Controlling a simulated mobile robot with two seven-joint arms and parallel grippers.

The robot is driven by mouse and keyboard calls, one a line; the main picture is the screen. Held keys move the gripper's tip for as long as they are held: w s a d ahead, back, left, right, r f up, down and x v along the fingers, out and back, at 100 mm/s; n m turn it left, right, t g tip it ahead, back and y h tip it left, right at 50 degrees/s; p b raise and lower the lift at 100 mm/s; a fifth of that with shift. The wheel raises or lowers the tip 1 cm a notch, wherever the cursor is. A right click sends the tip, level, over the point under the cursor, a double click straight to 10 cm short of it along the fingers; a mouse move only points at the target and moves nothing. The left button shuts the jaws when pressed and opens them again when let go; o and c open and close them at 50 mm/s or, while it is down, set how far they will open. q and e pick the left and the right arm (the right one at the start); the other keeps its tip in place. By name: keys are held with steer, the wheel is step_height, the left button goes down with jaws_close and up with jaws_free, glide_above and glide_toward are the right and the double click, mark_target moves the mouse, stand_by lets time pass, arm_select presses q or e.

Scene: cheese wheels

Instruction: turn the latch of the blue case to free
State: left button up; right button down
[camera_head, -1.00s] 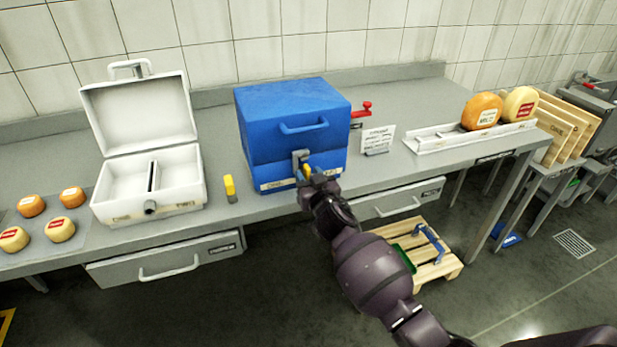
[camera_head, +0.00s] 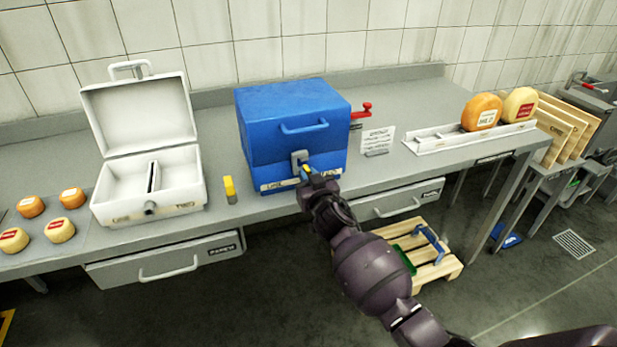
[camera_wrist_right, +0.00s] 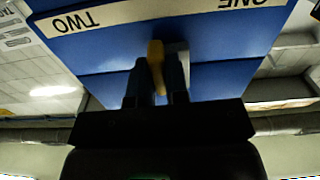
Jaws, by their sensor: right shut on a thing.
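The blue case (camera_head: 270,147) stands closed on the counter, with a handle on its front and a pale label strip along its lower edge. Its grey latch plate (camera_head: 299,158) is on the front, low and near the middle. My right gripper (camera_head: 308,176) is at this latch. In the right wrist view the blue case (camera_wrist_right: 215,35) fills the top, with "ONE" and "TWO" upside down on the strip. There the gripper (camera_wrist_right: 157,85) is shut on the yellow latch lever (camera_wrist_right: 156,60). The lever's exact angle is partly hidden by the fingers. My left gripper is not in view.
An open white case (camera_head: 105,188) and several small cheeses (camera_head: 61,230) are at left. A yellow-topped piece (camera_head: 230,188) stands between the cases. A sign (camera_head: 377,139) and a white rack (camera_head: 430,143) with two cheese wheels are at right. A pallet (camera_head: 440,270) lies below.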

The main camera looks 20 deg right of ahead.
steer(key=n, duration=0.3)
steer(key=shift+n, duration=0.3)
steer(key=n, duration=0.5)
steer(key=shift+n, duration=0.3)
steer(key=n, duration=0.6)
steer(key=shift+p, duration=0.4)
steer(key=shift+n, duration=1.1)
steer(key=shift+f, duration=0.1)
steer(key=c, duration=1.1)
jaws_free()
steer(key=shift+s, duration=0.1)
